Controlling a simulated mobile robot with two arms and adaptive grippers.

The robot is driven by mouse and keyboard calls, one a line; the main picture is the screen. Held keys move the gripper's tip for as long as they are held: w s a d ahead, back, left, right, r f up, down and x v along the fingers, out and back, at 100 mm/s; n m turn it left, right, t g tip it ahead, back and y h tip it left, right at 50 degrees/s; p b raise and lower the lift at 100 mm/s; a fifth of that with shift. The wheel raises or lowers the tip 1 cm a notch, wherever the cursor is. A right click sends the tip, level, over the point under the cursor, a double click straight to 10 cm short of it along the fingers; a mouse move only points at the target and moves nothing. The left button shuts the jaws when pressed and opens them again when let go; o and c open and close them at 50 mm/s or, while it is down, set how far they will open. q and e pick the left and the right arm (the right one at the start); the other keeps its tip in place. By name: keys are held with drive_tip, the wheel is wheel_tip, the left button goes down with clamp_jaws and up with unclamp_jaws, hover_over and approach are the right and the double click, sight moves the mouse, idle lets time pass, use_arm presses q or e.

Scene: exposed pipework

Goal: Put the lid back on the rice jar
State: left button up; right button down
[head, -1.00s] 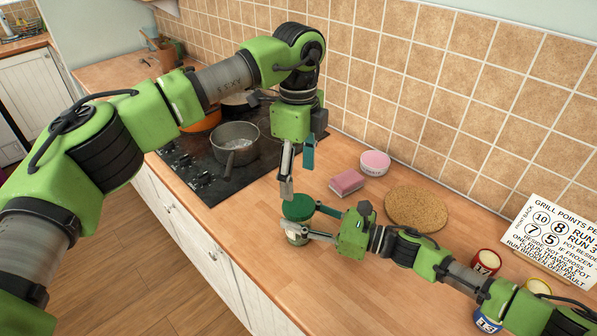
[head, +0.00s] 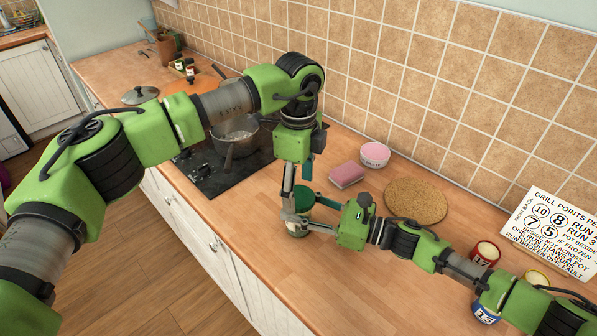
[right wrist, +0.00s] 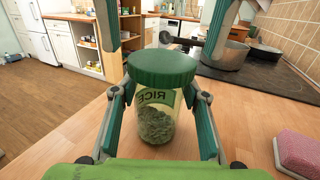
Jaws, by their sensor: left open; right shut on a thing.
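The rice jar (right wrist: 156,124) is a clear glass jar marked RICE, standing upright on the wooden counter. Its green lid (right wrist: 163,66) sits level on top of it; I cannot tell how firmly it is seated. In the head view the lid (head: 304,196) hides much of the jar (head: 297,233). My right gripper (right wrist: 160,98) is shut on the jar, with a finger on each side just below the lid. My left gripper (head: 298,190) points down from above and is open, with its fingers on either side of the lid.
A pink sponge (head: 347,175), a pink-topped tub (head: 375,154) and a cork mat (head: 416,201) lie behind the jar, near the tiled wall. A saucepan (head: 235,137) is on the black hob. Tins (head: 486,252) and a sign (head: 549,235) are at the right. The counter's front is clear.

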use_arm(q)
drive_tip(key=shift+f, duration=0.9)
drive_tip(key=shift+c, duration=0.3)
